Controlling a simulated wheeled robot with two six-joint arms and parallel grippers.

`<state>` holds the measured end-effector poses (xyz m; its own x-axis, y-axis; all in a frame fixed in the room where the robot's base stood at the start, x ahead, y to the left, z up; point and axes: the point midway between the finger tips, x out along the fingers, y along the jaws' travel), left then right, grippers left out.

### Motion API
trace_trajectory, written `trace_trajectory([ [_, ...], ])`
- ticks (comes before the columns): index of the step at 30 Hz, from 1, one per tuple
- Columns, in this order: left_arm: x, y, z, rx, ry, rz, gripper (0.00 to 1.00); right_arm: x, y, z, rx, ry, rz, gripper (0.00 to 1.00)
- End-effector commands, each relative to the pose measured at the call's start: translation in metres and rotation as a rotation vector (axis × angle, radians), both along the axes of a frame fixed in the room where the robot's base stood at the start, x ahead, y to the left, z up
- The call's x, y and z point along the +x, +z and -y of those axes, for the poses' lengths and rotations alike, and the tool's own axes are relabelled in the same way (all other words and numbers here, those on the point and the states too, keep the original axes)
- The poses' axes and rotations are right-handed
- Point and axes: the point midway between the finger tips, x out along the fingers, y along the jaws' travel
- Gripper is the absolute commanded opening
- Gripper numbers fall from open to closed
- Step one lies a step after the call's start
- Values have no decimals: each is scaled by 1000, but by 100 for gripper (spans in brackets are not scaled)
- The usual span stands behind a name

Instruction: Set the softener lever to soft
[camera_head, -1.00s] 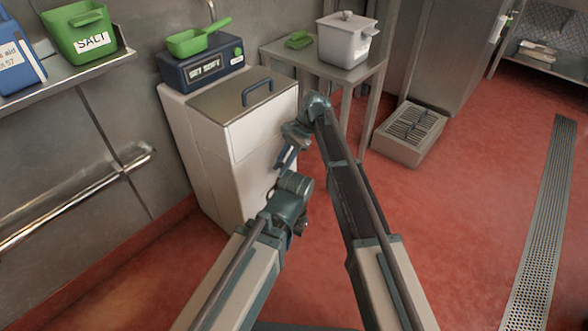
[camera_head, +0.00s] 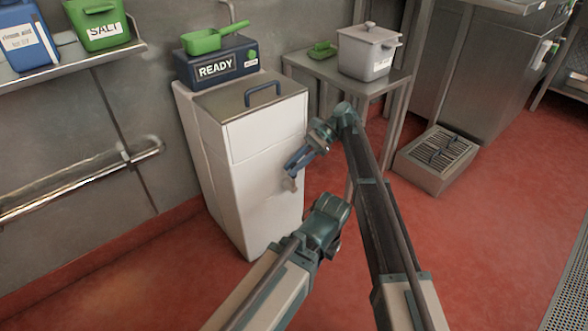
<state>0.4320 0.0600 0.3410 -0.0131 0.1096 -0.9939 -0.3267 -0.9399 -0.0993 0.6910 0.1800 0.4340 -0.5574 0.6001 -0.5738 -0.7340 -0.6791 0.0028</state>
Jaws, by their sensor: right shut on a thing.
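The softener is a white cabinet (camera_head: 262,190) with a grey steel lid and a blue handle. A dark blue control box (camera_head: 218,62) on top reads "READY". My right gripper (camera_head: 291,168) is at the cabinet's right front edge, its blue fingers pointing down-left. It is shut on a small grey piece (camera_head: 293,185) that looks like the softener lever. The lever is mostly hidden by the fingers, and its marks are too small to read. My left arm reaches in at the bottom centre; its gripper fingers do not show.
A green scoop (camera_head: 203,41) rests on the control box. A steel table (camera_head: 330,70) holds a white lidded pot (camera_head: 367,52). A shelf (camera_head: 70,66) at upper left carries salt and rinse-aid containers. A grey floor unit (camera_head: 435,158) stands right. Red floor is clear in front.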

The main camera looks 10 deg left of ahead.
Motion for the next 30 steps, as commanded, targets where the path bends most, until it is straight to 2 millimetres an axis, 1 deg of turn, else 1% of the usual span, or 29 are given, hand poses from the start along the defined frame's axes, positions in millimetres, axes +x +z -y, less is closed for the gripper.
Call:
trace_trajectory([
  [11,0,0,0,0,0,0,0,2,0,1,2,-2,-1,0],
  [12,0,0,0,0,0,0,0,2,0,1,2,-2,-1,33],
  [16,0,0,0,0,0,0,0,1,0,1,2,-2,-1,56],
  [26,0,1,0,0,0,0,0,1,1,1,3,-1,-2,56],
  [30,0,6,0,0,0,0,0,1,6,1,3,-1,-2,56],
])
